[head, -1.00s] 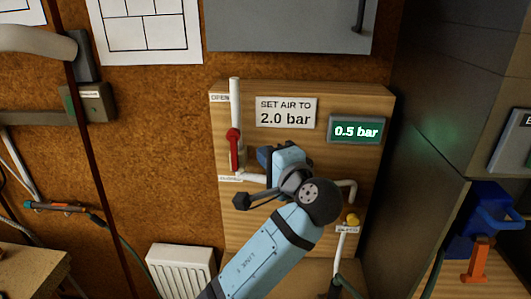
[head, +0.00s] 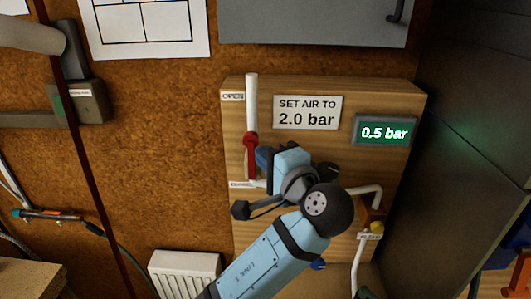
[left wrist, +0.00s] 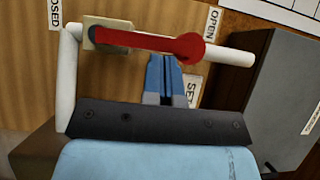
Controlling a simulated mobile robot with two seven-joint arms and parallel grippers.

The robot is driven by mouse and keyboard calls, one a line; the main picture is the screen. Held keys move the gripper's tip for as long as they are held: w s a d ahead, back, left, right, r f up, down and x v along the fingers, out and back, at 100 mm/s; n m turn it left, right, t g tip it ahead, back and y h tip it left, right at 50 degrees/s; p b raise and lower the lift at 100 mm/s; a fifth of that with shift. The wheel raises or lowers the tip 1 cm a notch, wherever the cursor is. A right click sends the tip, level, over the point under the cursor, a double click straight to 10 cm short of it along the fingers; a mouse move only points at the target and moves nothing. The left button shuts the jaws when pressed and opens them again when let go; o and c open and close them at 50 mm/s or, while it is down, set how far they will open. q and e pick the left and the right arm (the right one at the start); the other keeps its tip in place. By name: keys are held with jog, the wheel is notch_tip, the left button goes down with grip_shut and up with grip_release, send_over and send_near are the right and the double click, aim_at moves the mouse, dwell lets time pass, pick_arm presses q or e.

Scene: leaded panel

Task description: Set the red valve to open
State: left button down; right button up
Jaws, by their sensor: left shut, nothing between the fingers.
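The red valve (head: 251,160) is on a white vertical pipe on the wooden board. Its lever hangs down from the round red hub, its lower end by the CLOSED label (head: 242,184); the OPEN label (head: 232,97) is above. In the left wrist view the red lever (left wrist: 150,41) lies across the picture, its far end toward CLOSED. My left gripper (head: 264,158) is just right of the lever. Its blue fingers (left wrist: 164,75) are shut and empty, tips close to the lever; I cannot tell whether they touch. My right gripper is not in view.
The wooden board (head: 330,90) carries a SET AIR TO 2.0 bar sign (head: 307,112) and a display (head: 385,132) reading 0.5 bar. A grey cabinet (head: 310,20) hangs above. A white radiator (head: 184,273) stands below left.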

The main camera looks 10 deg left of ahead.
pick_arm(q)
jog(key=shift+a, duration=0.1)
dwell(0.4)
jog(key=shift+s+a+r+n, duration=0.15)
jog(key=shift+a+n, duration=0.35)
jog(key=shift+a, duration=0.15)
